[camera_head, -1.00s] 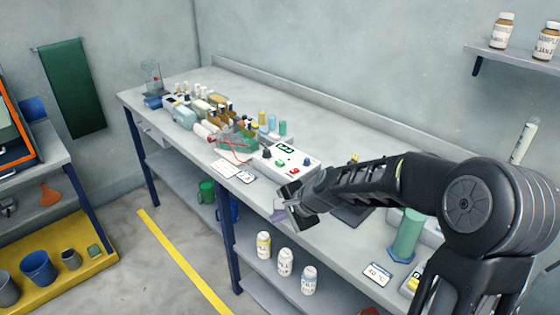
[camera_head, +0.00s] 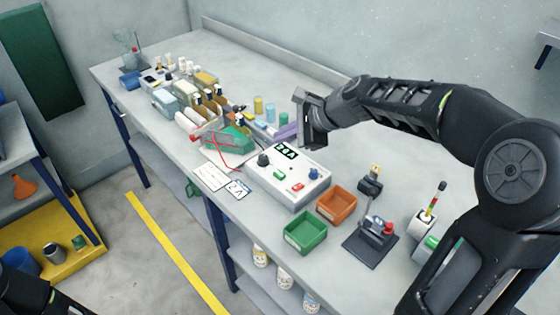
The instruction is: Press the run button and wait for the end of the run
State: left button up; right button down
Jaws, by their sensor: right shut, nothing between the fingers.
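The white control box (camera_head: 262,179) stands on the bench in the middle of the head view. Its sloped top has a lit display (camera_head: 286,151), a black knob (camera_head: 263,160), a green button (camera_head: 279,174), a red switch (camera_head: 298,187) and a blue knob (camera_head: 313,173). Which one is the run button is not readable.
A green tank with red wires (camera_head: 230,139) and label cards (camera_head: 212,176) lie left of the box. Green (camera_head: 305,233) and orange (camera_head: 337,205) bins and a black-based stand (camera_head: 371,240) are to its right. Bottles and blocks crowd the left bench; its back right is clear.

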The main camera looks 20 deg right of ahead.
jog(key=shift+s+r, duration=0.1)
jog(key=shift+s, duration=0.1)
jog(key=b, duration=0.7)
send_over(283, 175)
notch_tip(283, 175, down, 8)
jog(key=shift+w+r, duration=0.1)
jog(key=shift+r, duration=0.1)
jog(key=shift+f+b, duration=0.5)
jog(key=shift+f, duration=0.2)
dwell(1.1)
jog(key=shift+f, duration=0.4)
jog(key=shift+f+b, duration=0.55)
jog(key=shift+b, duration=0.1)
dwell(0.5)
jog(key=shift+r, duration=0.1)
jog(key=shift+r+p, duration=0.9)
jog(key=shift+p, duration=0.05)
